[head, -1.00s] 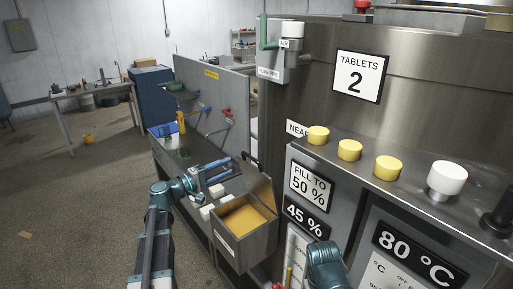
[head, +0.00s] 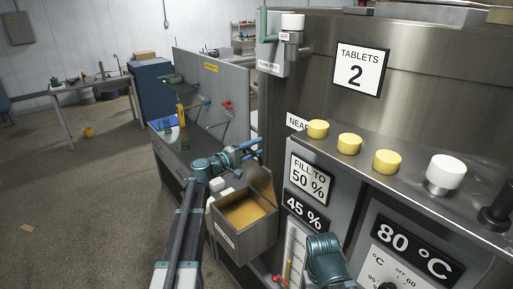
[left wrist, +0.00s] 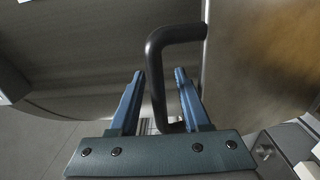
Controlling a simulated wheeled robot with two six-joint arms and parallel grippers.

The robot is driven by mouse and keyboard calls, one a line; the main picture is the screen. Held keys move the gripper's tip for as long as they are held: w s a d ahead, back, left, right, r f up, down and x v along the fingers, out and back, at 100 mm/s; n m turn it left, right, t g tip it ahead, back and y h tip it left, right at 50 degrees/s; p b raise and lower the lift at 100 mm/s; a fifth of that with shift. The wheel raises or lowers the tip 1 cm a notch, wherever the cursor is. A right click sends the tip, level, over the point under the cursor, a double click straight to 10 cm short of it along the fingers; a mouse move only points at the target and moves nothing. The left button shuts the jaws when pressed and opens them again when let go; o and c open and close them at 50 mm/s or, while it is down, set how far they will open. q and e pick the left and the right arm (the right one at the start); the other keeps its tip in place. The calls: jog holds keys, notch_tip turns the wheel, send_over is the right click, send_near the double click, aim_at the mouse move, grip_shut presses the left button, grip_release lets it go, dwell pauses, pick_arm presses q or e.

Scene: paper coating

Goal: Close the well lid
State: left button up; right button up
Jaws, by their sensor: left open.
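The well (head: 228,238) is an open metal box with amber contents, on the front of the machine. Its lid (head: 263,186) stands raised at the back right side of the box. The lid's dark bent handle (left wrist: 156,75) shows in the left wrist view. My left gripper (head: 255,148) is open at the raised lid's top edge. In the left wrist view its blue fingers (left wrist: 158,88) are on either side of the handle, with gaps visible. In the head view the handle is mostly hidden by the gripper. A link of my right arm shows at the bottom; its gripper is out of view.
White blocks (head: 222,188) lie beside the well on the bench. The machine panel (head: 300,215) rises close on the right, with yellow knobs (head: 349,144) and a white knob (head: 446,172) on its ledge. Tools hang on a grey partition (head: 215,82) behind.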

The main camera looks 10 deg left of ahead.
pick_arm(q)
jog(key=shift+w+d, duration=0.15)
grip_shut()
dwell(1.4)
